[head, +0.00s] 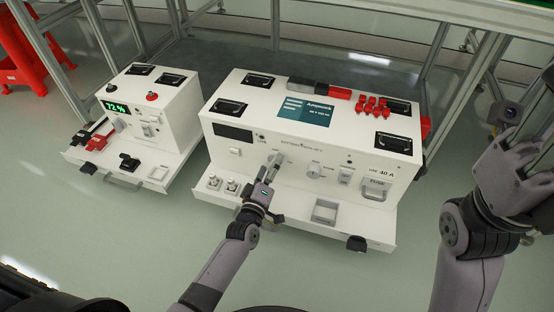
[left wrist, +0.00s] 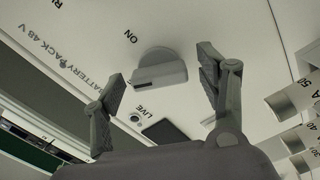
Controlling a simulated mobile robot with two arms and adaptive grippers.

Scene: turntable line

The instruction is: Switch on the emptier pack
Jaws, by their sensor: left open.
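The larger white battery pack (head: 290,140) stands at the centre right with a dark front display (head: 233,133). The smaller white pack (head: 160,108) at the left has a lit green display (head: 116,106) reading 72 %. My left gripper (head: 274,160) is open at the larger pack's front panel. In the left wrist view my left gripper (left wrist: 158,88) has its fingers apart on either side of a grey rotary knob (left wrist: 160,72) beside the word ON; no contact is visible. A small LIVE lamp (left wrist: 135,117) looks unlit. My right gripper (head: 528,165) is raised at the right edge; its fingertips are unclear.
The larger pack's front ledge carries small sockets (head: 222,185), a square frame (head: 326,210) and a black clip (head: 356,243). Red terminals (head: 370,104) sit on its top. Metal frame legs stand behind. The floor in front and between the packs is clear.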

